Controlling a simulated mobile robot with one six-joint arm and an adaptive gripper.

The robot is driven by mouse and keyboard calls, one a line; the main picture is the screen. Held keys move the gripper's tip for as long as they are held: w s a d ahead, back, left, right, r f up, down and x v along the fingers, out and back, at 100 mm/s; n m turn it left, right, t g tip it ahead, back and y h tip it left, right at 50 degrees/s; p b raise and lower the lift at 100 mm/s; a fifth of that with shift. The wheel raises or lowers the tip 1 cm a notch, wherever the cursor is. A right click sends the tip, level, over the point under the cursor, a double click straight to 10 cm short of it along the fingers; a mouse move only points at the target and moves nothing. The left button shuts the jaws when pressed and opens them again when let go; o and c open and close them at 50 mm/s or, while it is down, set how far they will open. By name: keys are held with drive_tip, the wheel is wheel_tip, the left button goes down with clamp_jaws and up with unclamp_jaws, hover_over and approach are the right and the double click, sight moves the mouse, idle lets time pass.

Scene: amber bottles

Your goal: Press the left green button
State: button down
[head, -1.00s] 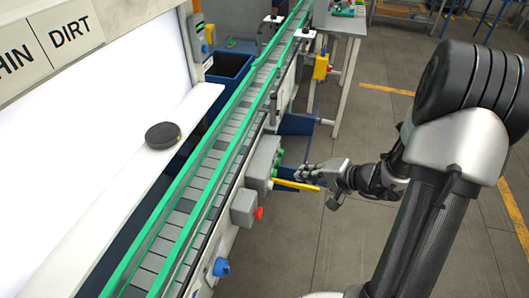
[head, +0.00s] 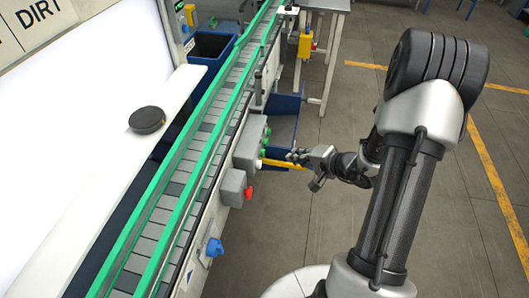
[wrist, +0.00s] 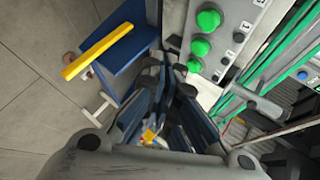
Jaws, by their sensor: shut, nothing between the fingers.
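A grey control box (head: 248,146) with green buttons (head: 265,138) is on the side of the conveyor in the head view. In the wrist view, its panel (wrist: 233,35) shows three round green buttons in a row: one at the top (wrist: 208,18), a middle one (wrist: 200,47) and a lower one (wrist: 194,66). I cannot tell for sure which is the left one. My gripper (head: 290,155) is shut and empty, to the right of the box. In the wrist view its fingertips (wrist: 167,62) appear beside the lower button, with no contact visible.
A yellow bar (head: 284,164) sticks out below the box near my gripper; it also shows in the wrist view (wrist: 98,48). A box with a red button (head: 249,191) and a blue knob (head: 214,247) are nearer along the conveyor (head: 190,170). Floor at right is open.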

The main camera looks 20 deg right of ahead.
sight(262, 153)
drive_tip(key=shift+w+a+b, duration=0.4)
drive_tip(key=shift+w+a, duration=0.4)
drive_tip(key=shift+a, duration=0.35)
drive_tip(key=shift+w+a+b, duration=0.35)
drive_tip(key=shift+w+a, duration=0.4)
drive_tip(key=shift+a, duration=0.35)
drive_tip(key=shift+a, duration=0.1)
drive_tip(key=shift+w+a+b, duration=0.2)
drive_tip(key=shift+a+b, duration=0.05)
drive_tip(key=shift+b, duration=0.45)
